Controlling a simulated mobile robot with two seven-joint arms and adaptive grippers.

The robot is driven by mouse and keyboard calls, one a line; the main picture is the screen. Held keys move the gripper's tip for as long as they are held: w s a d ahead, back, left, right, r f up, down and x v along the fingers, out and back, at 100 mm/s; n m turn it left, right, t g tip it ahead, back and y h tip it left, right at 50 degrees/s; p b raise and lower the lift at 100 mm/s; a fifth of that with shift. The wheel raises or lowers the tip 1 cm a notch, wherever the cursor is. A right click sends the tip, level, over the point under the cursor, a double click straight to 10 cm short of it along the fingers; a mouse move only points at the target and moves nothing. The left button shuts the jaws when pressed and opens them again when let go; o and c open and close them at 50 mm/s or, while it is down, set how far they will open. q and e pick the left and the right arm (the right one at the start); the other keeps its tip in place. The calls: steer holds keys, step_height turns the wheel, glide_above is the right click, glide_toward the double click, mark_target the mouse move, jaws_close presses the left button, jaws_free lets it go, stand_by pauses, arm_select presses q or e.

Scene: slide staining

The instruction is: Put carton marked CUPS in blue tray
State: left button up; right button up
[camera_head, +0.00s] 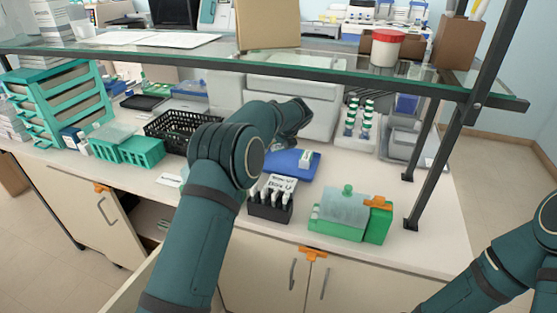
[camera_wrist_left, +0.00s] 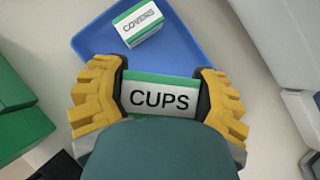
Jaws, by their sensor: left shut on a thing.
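My left gripper (camera_wrist_left: 160,84) is shut on the carton marked CUPS (camera_wrist_left: 160,99), a white box with green edges, one yellow finger on each side. In the left wrist view the carton overlaps the near part of the blue tray (camera_wrist_left: 195,45); I cannot tell whether it touches the tray. A carton marked COVERS (camera_wrist_left: 139,28) sits in the tray. In the head view the blue tray (camera_head: 285,169) lies on the bench, partly behind my left arm, with the COVERS carton (camera_head: 306,158) at its right. The CUPS carton is hidden there. My right gripper is out of view.
A black rack with a label (camera_head: 270,207) and a green box with a clear cover (camera_head: 345,217) stand in front of the tray. A black basket (camera_head: 180,131) is left, a vial rack (camera_head: 358,128) right. A glass shelf (camera_head: 300,65) spans above.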

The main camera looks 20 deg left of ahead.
mark_target(275, 161)
arm_select(q)
step_height(275, 161, down, 8)
steer(key=shift+r+b, duration=0.15)
steer(key=shift+b, duration=0.8)
steer(key=o, duration=0.9)
steer(key=p+v, duration=0.2)
steer(key=v, duration=1)
steer(key=shift+a+r, duration=0.1)
